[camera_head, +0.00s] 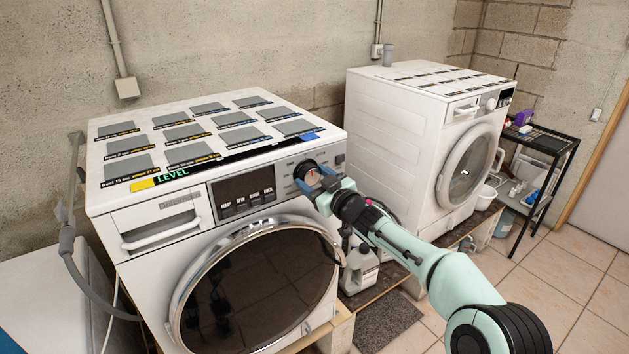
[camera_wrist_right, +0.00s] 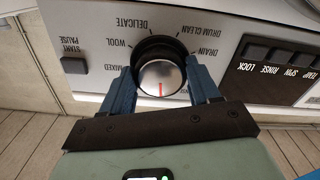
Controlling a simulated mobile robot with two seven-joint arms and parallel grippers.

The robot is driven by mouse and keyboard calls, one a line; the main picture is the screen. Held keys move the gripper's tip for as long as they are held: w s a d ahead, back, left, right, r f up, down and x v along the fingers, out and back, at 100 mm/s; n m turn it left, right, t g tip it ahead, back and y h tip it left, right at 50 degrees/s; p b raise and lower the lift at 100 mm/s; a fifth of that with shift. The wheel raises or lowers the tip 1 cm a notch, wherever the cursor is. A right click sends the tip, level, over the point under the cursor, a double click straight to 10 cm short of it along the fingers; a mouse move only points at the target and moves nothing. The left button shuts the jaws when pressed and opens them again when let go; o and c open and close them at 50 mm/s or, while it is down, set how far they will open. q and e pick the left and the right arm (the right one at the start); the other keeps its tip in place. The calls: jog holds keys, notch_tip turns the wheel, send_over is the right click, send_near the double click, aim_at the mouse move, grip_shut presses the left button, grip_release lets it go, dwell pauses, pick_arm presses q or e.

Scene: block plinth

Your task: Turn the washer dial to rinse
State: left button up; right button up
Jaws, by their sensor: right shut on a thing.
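The washer dial (camera_head: 312,174) is on the front panel of the near washer (camera_head: 130,222), right of its dark display. In the right wrist view the dial (camera_wrist_right: 160,78) has a silver face and a black ring. Its red line points down in that picture, toward my gripper's base. My right gripper (camera_head: 313,179) has its blue fingers shut on the dial, one on each side. Upside-down labels MIXED, WOOL, DELICATE, DRUM CLEAN and DRAIN show around it. My left gripper is not in view.
A START PAUSE button (camera_wrist_right: 74,65) and a row of dark buttons (camera_wrist_right: 272,62), one marked RINSE, flank the dial. The round glass door (camera_head: 262,285) is below. A second washer (camera_head: 405,125) and a black rack (camera_head: 545,160) stand to the right.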

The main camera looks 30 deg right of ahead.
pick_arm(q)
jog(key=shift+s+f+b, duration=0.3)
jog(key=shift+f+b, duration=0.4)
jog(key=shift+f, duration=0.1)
pick_arm(e)
jog(key=n, duration=0.6)
jog(key=shift+n, duration=0.3)
jog(key=o, duration=1.1)
jog(key=shift+c, duration=0.2)
jog(key=shift+s+d, duration=0.15)
jog(key=shift+s, duration=0.35)
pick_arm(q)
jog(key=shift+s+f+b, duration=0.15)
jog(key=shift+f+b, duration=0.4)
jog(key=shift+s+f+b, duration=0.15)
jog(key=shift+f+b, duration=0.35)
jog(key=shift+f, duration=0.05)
pick_arm(e)
jog(key=s, duration=1.2)
jog(key=shift+s+d, duration=0.2)
jog(key=shift+d, duration=0.25)
